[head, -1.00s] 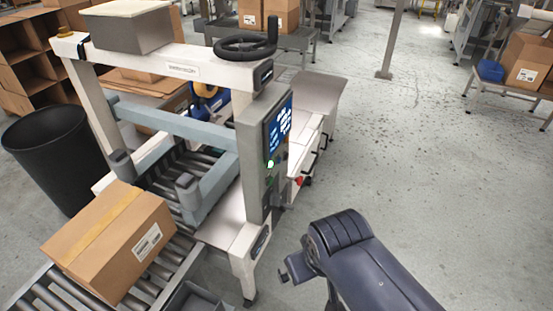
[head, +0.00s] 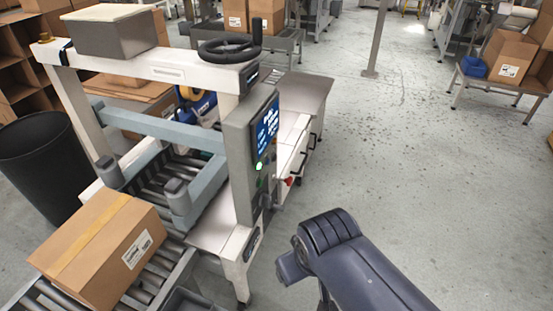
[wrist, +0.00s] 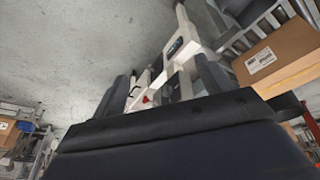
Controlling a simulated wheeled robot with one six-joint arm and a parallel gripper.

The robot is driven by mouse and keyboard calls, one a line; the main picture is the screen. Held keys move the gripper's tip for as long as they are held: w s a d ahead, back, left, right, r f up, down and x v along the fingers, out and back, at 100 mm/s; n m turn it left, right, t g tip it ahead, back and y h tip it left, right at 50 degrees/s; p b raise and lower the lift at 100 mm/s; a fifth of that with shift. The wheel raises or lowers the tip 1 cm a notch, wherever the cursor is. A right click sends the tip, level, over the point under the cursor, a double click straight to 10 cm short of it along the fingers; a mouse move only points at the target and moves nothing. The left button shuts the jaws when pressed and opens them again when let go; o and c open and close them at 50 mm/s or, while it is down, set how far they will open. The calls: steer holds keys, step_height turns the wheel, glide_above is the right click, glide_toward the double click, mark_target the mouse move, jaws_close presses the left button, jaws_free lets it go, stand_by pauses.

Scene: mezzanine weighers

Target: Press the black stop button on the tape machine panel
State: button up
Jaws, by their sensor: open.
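The tape machine's grey control panel (head: 238,150) stands upright left of centre in the head view. It has a blue screen (head: 266,128) with a lit green button (head: 259,166) below it. Small dark controls show under the green button, but I cannot tell which is the black stop button. A red knob (head: 290,181) sticks out at the panel's right.
A taped carton (head: 105,245) sits on the roller conveyor at lower left. A black bin (head: 48,165) stands behind it. A black handwheel (head: 230,49) tops the machine. The floor to the right is clear as far as a grey post (head: 377,40) and a bench.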

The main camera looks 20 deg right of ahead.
jaws_close()
stand_by(0.6)
stand_by(0.6)
